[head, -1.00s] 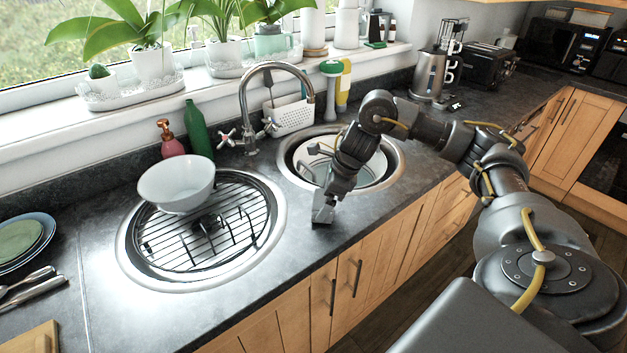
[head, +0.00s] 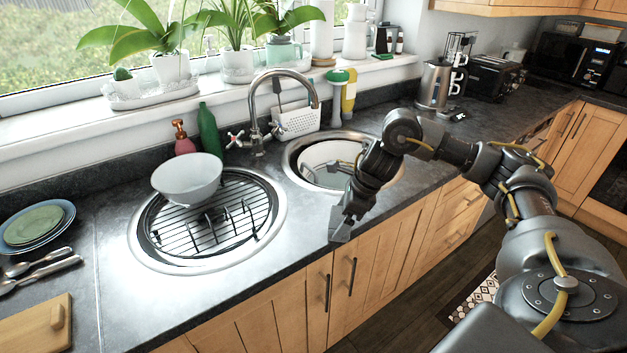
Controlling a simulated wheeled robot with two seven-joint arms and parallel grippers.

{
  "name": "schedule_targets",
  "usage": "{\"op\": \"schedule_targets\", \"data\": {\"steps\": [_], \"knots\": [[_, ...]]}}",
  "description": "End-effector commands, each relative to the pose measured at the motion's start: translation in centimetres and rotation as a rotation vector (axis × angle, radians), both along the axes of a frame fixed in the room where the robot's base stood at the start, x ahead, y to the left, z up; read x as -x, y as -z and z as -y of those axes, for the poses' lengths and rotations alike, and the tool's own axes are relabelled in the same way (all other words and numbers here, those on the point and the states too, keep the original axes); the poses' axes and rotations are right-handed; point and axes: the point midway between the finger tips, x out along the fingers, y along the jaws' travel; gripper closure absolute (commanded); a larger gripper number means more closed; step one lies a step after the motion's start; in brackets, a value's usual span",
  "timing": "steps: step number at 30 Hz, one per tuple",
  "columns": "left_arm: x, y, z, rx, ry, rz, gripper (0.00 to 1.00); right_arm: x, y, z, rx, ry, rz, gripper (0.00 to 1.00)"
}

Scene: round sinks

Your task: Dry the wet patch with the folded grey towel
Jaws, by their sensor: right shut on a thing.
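My right gripper (head: 347,212) is shut on the folded grey towel (head: 340,226), of which a small light-grey piece shows below the fingers. The towel is at the counter's front edge, in front of the right-hand round sink (head: 291,160). I cannot tell whether it touches the counter (head: 300,235). I cannot make out the wet patch apart from the glare on the dark counter; the gripper and towel may hide part of it. My left gripper is out of view.
A white bowl (head: 187,181) sits on the rack in the left-hand sink (head: 137,258). A green bottle (head: 208,130), red soap dispenser (head: 183,138) and tap (head: 256,110) stand behind. Plates (head: 38,222), cutlery and a wooden board (head: 35,325) lie at left.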

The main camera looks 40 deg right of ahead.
Motion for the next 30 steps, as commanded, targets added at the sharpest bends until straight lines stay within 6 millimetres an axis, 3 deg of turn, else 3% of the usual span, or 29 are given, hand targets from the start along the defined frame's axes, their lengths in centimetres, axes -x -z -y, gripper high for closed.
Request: {"op": "schedule_targets", "data": {"steps": [2, 6, 24, 30], "knots": [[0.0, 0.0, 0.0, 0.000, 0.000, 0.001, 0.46, 0.2, 0.1, -0.1, 0.000, -0.002, -0.002, 0.24], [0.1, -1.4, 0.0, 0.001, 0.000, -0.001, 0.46, 0.4, -2.2, 0.2, 0.000, 0.005, -0.001, 0.24], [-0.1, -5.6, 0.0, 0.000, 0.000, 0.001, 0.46, 0.7, -7.5, 0.7, 0.000, 0.014, 0.000, 0.24], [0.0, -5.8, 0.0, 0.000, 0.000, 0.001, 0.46, 0.8, -7.9, 0.8, 0.000, 0.015, 0.000, 0.24]]}}
